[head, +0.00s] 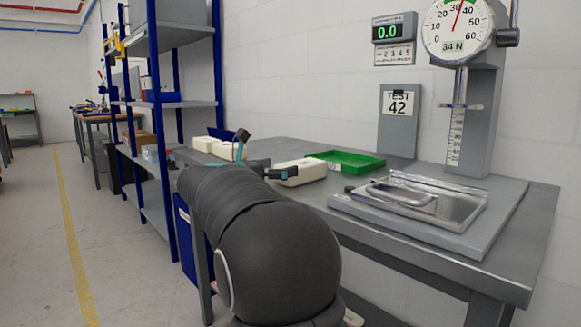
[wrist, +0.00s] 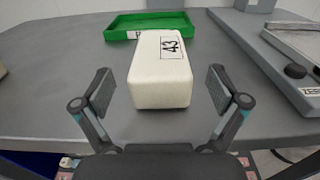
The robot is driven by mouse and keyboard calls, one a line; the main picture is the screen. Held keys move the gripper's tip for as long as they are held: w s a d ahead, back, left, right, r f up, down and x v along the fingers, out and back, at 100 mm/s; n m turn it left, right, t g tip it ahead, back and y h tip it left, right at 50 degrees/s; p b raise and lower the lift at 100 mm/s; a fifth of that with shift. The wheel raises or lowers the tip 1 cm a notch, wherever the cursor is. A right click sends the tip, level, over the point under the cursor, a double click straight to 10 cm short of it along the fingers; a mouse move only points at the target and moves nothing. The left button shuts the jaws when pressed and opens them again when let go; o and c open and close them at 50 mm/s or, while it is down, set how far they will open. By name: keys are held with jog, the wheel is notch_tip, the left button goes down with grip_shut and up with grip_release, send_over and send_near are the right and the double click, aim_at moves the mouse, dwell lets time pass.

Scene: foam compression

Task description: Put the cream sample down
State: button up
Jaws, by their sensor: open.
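A cream foam block marked 43 (wrist: 160,80) rests on the grey table, seen in the middle of the wrist view. It also shows in the head view (head: 301,171), just past my gripper. My gripper (wrist: 160,92) is open, its two fingers apart on either side of the block's near end with gaps on both sides. In the head view my gripper (head: 262,153) is partly hidden by my own arm. Two more cream blocks (head: 207,144) sit further left on the table in the head view.
A green tray (head: 346,160) lies behind the block, with a label on its front. To the right stands a compression tester with a dial (head: 463,28) and a metal plate (head: 432,200) on its base. A blue shelf rack (head: 168,100) stands left. Bare tabletop (wrist: 60,95) lies left of the block.

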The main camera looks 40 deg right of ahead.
jog(key=a, duration=0.7)
jog(key=shift+s+a, duration=0.3)
jog(key=s+a+f+m+t+y, duration=0.1)
jog(key=s+a+f+m+y, duration=0.35)
jog(key=s+f, duration=0.3)
jog(key=s+a+f+m+y, duration=0.35)
jog(key=s+f+y, duration=0.2)
jog(key=s, duration=0.25)
jog(key=s+a+f+m+t+y, duration=0.3)
jog(key=s+a+f+m+y, duration=0.5)
jog(key=s+a+f+m, duration=0.3)
jog(key=s+a+f, duration=0.1)
jog(key=s+a, duration=0.1)
jog(key=a, duration=0.1)
jog(key=shift+a, duration=0.35)
